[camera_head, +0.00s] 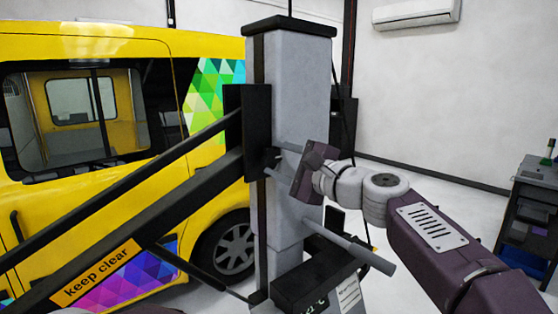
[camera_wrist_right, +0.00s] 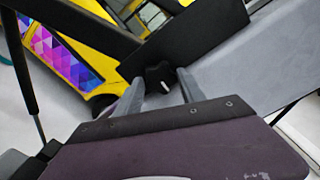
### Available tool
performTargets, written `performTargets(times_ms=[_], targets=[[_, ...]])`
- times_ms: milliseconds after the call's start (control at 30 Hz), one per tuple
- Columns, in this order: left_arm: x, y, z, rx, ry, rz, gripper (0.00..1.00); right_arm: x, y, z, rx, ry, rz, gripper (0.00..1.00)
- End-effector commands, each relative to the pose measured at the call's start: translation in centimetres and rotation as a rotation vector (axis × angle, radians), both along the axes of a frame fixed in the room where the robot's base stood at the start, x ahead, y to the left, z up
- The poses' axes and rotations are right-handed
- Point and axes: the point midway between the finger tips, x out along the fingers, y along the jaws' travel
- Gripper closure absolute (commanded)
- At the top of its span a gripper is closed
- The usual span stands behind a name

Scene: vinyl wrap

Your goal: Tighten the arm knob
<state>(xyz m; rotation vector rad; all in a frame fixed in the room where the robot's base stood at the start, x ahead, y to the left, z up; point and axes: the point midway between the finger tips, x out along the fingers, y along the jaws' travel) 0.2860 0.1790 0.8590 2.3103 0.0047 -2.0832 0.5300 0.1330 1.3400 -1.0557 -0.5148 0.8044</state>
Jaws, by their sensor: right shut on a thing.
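The arm knob is a small black lobed knob (camera_wrist_right: 159,73) with a pale mark, on the black bracket in the right wrist view. In the head view the knob (camera_head: 270,158) shows only as a dark shape at the grey column's front, partly hidden by my gripper. My right gripper (camera_head: 279,161) comes in from the right, with its grey fingers at the knob. In the right wrist view its two fingers (camera_wrist_right: 161,82) lie on either side of the knob and are shut on it. My left gripper is not in view.
The grey lift column (camera_head: 301,90) carries a black bracket (camera_head: 245,120) and long dark arms (camera_head: 160,195) reaching left. A yellow van (camera_head: 100,45) stands behind them. A grey bar (camera_head: 350,248) sticks out below my right arm. A dark cart (camera_head: 530,215) stands at the far right.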

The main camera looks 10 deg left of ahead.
Motion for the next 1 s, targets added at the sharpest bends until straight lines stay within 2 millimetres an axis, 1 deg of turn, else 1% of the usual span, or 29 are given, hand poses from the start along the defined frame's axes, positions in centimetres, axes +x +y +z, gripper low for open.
performTargets(times_ms=[33,233,267,300,333,667,767,900,1000], targets=[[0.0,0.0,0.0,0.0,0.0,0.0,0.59,0.1,0.0,-0.3,-0.001,0.006,0.0,0.94],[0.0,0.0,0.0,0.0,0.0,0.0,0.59,0.1,0.0,-0.3,-0.002,0.006,0.0,0.94],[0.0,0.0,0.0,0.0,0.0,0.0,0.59,0.1,0.0,-0.3,-0.002,0.006,0.0,0.51],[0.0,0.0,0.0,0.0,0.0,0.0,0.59,0.1,0.0,-0.3,-0.002,0.006,0.0,0.39],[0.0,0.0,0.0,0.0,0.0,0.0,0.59,0.1,0.0,-0.3,-0.002,0.005,0.001,0.31],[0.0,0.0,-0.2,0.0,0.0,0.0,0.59,-0.1,-0.2,-0.2,-0.001,0.002,0.001,0.31],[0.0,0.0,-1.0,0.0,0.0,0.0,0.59,-1.0,-1.4,-0.4,0.0,0.0,-0.002,0.31],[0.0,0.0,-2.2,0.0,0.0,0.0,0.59,-3.0,-4.0,-0.5,-0.001,-0.001,-0.003,0.31],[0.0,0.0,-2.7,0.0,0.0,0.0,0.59,-4.2,-5.6,-0.4,0.0,0.0,-0.003,0.31]])
